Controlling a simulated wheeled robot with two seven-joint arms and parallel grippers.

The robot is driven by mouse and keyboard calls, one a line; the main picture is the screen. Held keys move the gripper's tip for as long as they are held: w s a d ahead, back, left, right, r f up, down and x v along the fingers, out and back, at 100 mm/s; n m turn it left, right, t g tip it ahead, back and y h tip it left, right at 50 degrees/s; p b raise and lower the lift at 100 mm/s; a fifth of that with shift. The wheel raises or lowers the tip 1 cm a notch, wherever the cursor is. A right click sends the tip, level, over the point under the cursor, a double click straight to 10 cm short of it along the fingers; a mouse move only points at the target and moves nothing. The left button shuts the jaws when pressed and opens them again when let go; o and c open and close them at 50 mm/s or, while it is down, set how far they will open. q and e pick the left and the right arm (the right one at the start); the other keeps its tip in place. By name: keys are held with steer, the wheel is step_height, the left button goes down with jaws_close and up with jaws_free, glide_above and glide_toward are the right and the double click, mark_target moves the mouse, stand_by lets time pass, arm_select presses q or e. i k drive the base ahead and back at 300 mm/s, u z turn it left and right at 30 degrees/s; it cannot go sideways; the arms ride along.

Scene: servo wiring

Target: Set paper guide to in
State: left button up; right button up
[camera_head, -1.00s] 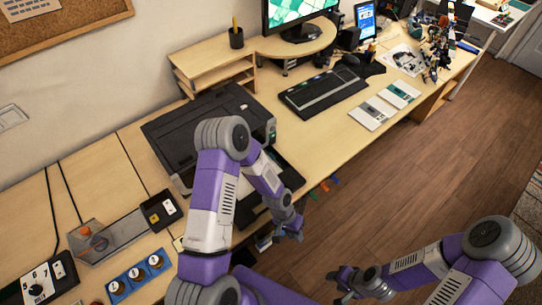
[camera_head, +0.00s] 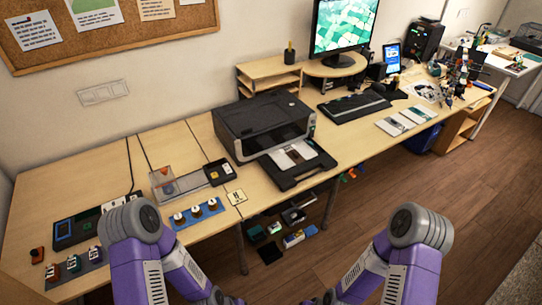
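A black and grey printer (camera_head: 240,118) stands on the wooden desk in the middle of the head view. Its black front tray (camera_head: 318,163) is out toward the desk's front edge, with white paper and a grey piece (camera_head: 293,156) on it. The paper guide is too small to tell apart, and so is its position. My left gripper (camera_head: 228,300) and my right gripper (camera_head: 325,299) are at the bottom edge, largely cut off, well in front of the desk and apart from the printer. Their fingers cannot be made out.
Left of the printer are a panel with three knobs (camera_head: 198,214), a grey plate with an orange knob (camera_head: 166,171) and a control box (camera_head: 75,229). A keyboard (camera_head: 353,106) and monitor (camera_head: 343,27) are to the right. Open floor (camera_head: 350,225) lies before the desk.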

mark_target(310, 143)
steer(key=z, duration=0.65)
steer(key=i, duration=0.45)
steer(key=z, duration=0.75)
steer(key=i, duration=0.7)
steer(key=u, duration=0.1)
